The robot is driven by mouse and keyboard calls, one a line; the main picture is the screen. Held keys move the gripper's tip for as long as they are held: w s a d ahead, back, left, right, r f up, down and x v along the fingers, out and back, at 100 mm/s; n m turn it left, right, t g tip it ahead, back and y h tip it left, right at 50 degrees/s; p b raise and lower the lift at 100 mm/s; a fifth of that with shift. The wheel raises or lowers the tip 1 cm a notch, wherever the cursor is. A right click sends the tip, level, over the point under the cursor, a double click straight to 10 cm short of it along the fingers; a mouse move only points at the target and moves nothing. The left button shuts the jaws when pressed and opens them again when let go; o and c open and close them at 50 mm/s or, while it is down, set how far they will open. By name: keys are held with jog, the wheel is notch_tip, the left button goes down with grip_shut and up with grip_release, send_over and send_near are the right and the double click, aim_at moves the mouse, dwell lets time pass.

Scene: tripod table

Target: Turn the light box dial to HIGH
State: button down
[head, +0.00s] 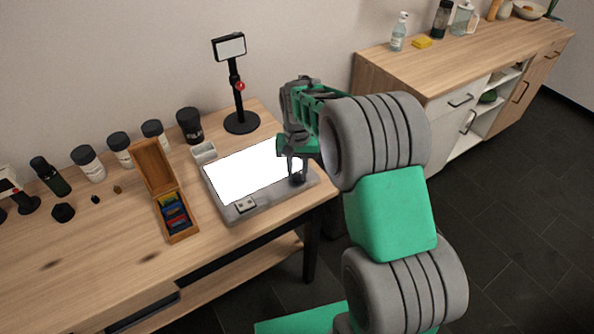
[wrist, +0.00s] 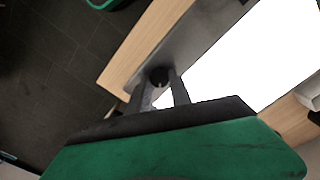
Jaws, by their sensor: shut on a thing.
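The light box (head: 238,208) lies on the wooden table, a grey slab with a bright white lit panel (head: 240,172). Its panel also shows in the wrist view (wrist: 245,60). The dark round dial (wrist: 158,76) sits on the grey border of the box, at its right front corner in the head view. My gripper (head: 297,178) points down over that corner. In the wrist view my gripper (wrist: 158,84) has its two fingers at either side of the dial, shut on it. The dial's markings are too small or hidden to read.
A small switch plate (head: 245,204) is on the box's front left corner. An open wooden case (head: 181,229) stands left of the box. A black stand (head: 240,122) and a dark jar (head: 189,125) are behind it. The table's right edge is close to the dial.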

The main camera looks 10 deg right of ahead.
aim_at(298, 174)
jog(key=m, duration=0.4)
jog(key=shift+m, duration=0.3)
dwell(0.3)
jog(key=c, duration=1.2)
grip_release()
jog(key=shift+o, duration=0.2)
notch_tip(298, 174, up, 8)
jog(key=shift+f, duration=0.1)
